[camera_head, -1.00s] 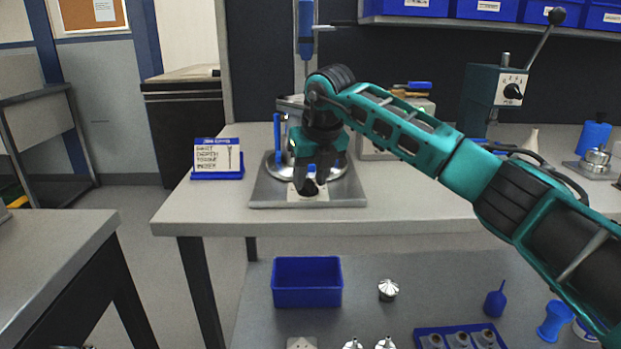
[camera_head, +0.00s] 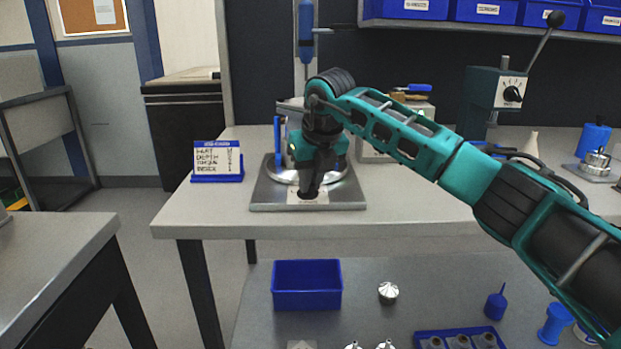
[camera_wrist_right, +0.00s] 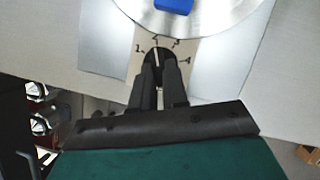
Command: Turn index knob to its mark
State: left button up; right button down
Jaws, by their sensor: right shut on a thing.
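The index knob (camera_wrist_right: 160,53) is black with a white pointer line. It sits on a pale dial plate (camera_wrist_right: 205,62) marked 1, 2, 3 and 4 in the right wrist view. The line points up, close to the 2. My right gripper (camera_wrist_right: 161,70) is shut on the knob, one finger on each side. In the head view my right gripper (camera_head: 309,192) points down at the front of the fixture base (camera_head: 346,203) and hides most of the knob. My left gripper is not in view.
A sign card (camera_head: 217,158) in a blue holder stands left of the fixture; its handwriting is too small to read. A round metal plate (camera_head: 347,186) lies behind the knob. A blue bin (camera_head: 307,286) is on the lower surface.

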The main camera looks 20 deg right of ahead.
jog(key=shift+d+r+n+y+p, duration=0.2)
jog(key=shift+n+y+p, duration=0.1)
jog(key=shift+n+p, duration=0.75)
jog(key=n+y+p, duration=0.1)
jog(key=n+p, duration=0.1)
jog(key=shift+d+g+p, duration=0.1)
jog(key=shift+g+p, duration=0.2)
jog(key=shift+w+n+y+p, duration=0.15)
jog(key=shift+n+y+p, duration=0.15)
jog(key=shift+n+p, duration=0.75)
jog(key=shift+w+d+f+n+g+y+p, duration=0.1)
jog(key=shift+n+g+y+p, duration=0.3)
jog(key=shift+n, duration=0.8)
jog(key=c, duration=1.2)
grip_release()
jog(key=shift+o, duration=0.3)
jog(key=shift+f, duration=0.1)
